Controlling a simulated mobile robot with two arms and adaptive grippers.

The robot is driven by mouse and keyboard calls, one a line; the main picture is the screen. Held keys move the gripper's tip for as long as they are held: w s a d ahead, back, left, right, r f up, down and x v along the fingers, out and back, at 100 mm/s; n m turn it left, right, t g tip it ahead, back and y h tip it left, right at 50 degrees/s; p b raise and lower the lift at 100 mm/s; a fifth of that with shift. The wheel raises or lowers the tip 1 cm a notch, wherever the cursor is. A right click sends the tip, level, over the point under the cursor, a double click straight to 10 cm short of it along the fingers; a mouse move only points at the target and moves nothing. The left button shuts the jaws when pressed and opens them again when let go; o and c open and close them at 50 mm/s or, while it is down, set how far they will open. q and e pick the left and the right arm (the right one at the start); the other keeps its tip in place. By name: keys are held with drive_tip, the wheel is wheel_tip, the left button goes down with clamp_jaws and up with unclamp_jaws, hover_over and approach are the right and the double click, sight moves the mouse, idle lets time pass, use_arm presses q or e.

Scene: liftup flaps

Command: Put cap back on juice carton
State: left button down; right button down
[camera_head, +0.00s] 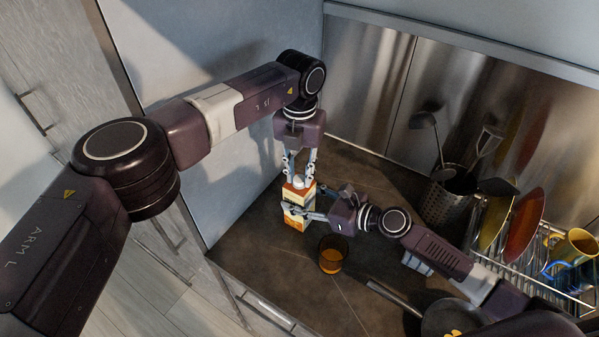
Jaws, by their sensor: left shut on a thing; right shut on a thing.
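An orange and white juice carton (297,221) stands on the dark countertop near the back wall. My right gripper (294,209) comes in from the right and is shut on the carton's side. My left gripper (298,180) points down right above the carton, shut on a small white cap (298,182). The cap is at the top of the carton; I cannot tell whether it touches the spout. The spout is hidden by the cap and the fingers.
A glass of orange juice (332,254) stands just in front of the carton. A pan (450,318) lies at the lower right. A utensil holder (447,203) and a dish rack (535,262) with plates and a yellow mug (575,245) stand to the right. The counter's left part (240,245) is clear.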

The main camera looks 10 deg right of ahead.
use_arm(q)
drive_tip(key=m, duration=1.3)
drive_tip(key=shift+m, duration=0.3)
drive_tip(key=m, duration=0.6)
drive_tip(key=shift+m, duration=0.3)
drive_tip(key=m, duration=0.6)
drive_tip(key=c, duration=1.6)
unclamp_jaws()
wheel_tip(320, 180, up, 12)
